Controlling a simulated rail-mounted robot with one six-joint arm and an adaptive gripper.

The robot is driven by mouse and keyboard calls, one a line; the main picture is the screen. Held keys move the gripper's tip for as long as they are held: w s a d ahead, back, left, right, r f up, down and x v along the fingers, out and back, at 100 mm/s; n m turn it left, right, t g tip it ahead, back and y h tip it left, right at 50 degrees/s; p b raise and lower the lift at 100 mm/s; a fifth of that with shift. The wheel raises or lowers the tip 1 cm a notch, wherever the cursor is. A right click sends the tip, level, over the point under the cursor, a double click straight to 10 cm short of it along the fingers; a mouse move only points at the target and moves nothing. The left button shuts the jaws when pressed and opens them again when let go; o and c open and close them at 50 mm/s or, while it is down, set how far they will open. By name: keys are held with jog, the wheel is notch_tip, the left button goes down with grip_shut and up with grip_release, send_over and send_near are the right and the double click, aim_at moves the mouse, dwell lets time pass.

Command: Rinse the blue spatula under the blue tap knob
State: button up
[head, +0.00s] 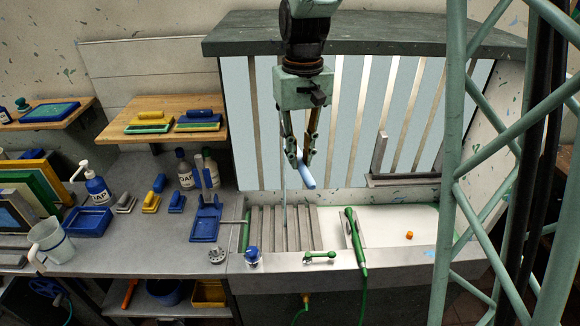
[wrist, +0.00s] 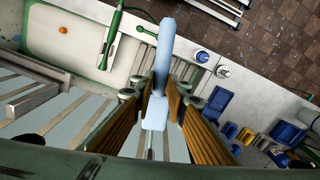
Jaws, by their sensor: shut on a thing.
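My gripper (head: 303,158) is shut on the blue spatula (head: 307,178), high above the left part of the sink. The spatula's light blue handle sticks out tilted below the fingers. In the wrist view the spatula (wrist: 162,50) runs up between the fingers of my gripper (wrist: 159,108), and a thin pale part shows below them. Its far end is hard to make out. The blue tap knob (head: 252,256) sits on the sink's front edge, below and left of my gripper; it also shows in the wrist view (wrist: 202,56). The spatula is apart from it.
A ribbed drainer (head: 283,228) lies below my gripper, beside the white basin (head: 385,225). A green sprayer (head: 354,236) and a green-handled tap (head: 320,257) stand along the front. Bottles and blue trays crowd the left counter.

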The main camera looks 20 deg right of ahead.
jog(key=shift+r+p, duration=1.2)
jog(key=shift+r, duration=1.1)
